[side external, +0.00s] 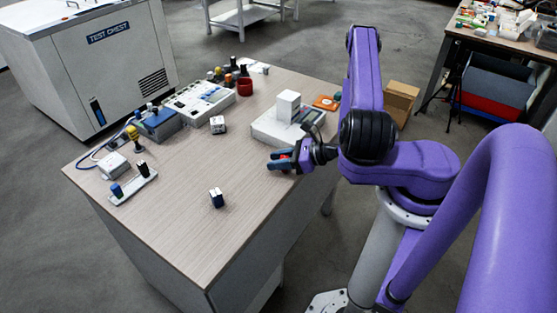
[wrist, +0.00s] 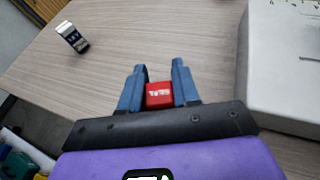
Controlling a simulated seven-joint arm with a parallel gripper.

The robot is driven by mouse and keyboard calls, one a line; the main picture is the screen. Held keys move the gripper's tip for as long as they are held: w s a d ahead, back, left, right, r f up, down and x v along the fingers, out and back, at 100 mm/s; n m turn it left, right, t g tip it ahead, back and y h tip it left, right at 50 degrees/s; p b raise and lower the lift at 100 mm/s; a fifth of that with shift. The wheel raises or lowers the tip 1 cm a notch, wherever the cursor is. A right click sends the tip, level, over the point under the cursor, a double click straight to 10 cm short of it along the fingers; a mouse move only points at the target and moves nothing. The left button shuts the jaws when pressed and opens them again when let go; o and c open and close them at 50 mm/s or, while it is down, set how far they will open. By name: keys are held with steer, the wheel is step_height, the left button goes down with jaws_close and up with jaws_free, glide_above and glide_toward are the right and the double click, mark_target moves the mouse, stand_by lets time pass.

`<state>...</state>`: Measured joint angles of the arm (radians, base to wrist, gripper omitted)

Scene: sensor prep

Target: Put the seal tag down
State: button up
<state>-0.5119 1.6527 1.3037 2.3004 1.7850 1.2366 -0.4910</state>
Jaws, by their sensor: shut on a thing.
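The red seal tag (wrist: 159,95) with white lettering sits between the two blue-grey fingers of my gripper (wrist: 160,84) in the wrist view. The fingers are shut on it from both sides. In the side external view my gripper (side external: 277,160) is over the right part of the wooden table top (side external: 190,235), in front of the white scale-like device. A bit of the red seal tag (side external: 285,157) shows between the fingers there. I cannot tell whether the tag touches the table.
A white device with a white block (side external: 288,106) stands just behind my gripper. A small black-and-white block (side external: 216,197) stands alone near the front. Panels, a red cup (side external: 245,87) and knobs line the back. The middle and front of the table are mostly clear.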

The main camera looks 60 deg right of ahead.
steer(key=shift+f, duration=0.15)
steer(key=o, duration=1)
